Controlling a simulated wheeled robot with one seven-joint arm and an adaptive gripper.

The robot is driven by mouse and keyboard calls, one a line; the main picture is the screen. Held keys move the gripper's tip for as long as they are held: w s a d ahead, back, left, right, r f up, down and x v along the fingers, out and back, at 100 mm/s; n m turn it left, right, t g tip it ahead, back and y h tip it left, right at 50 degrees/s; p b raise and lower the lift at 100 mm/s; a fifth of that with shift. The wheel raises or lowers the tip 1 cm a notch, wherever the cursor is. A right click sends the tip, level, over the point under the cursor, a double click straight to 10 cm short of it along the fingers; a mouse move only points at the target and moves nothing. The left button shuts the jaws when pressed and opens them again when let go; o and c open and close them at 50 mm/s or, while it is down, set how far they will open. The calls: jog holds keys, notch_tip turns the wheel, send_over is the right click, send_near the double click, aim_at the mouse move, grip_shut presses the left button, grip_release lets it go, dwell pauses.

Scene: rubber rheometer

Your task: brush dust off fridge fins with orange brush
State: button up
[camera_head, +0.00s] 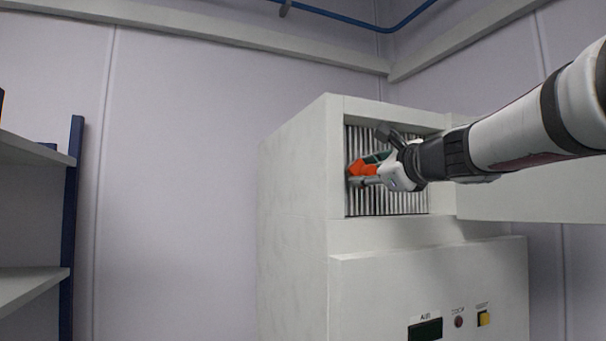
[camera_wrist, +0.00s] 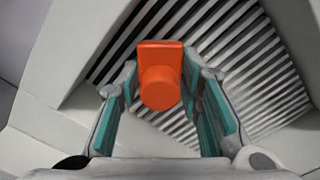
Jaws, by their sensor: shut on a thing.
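My gripper (camera_head: 372,168) is at the recess in the upper part of the white cabinet. It is shut on the orange brush (camera_head: 358,168). In the wrist view the brush (camera_wrist: 160,88) sits between the teal finger pads of my gripper (camera_wrist: 162,100), its round orange end toward the camera. The fridge fins (camera_head: 385,203) are grey vertical slats inside the recess, and in the wrist view the fins (camera_wrist: 255,75) run slanted behind the brush. The bristles are hidden, so I cannot tell whether they touch the fins. No dust is clearly visible.
The white cabinet (camera_head: 290,200) has a raised frame around the fins. A shelf with a blue post (camera_head: 72,220) stands at the far left.

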jog(key=shift+w+a, duration=0.2)
jog(key=shift+w, duration=0.4)
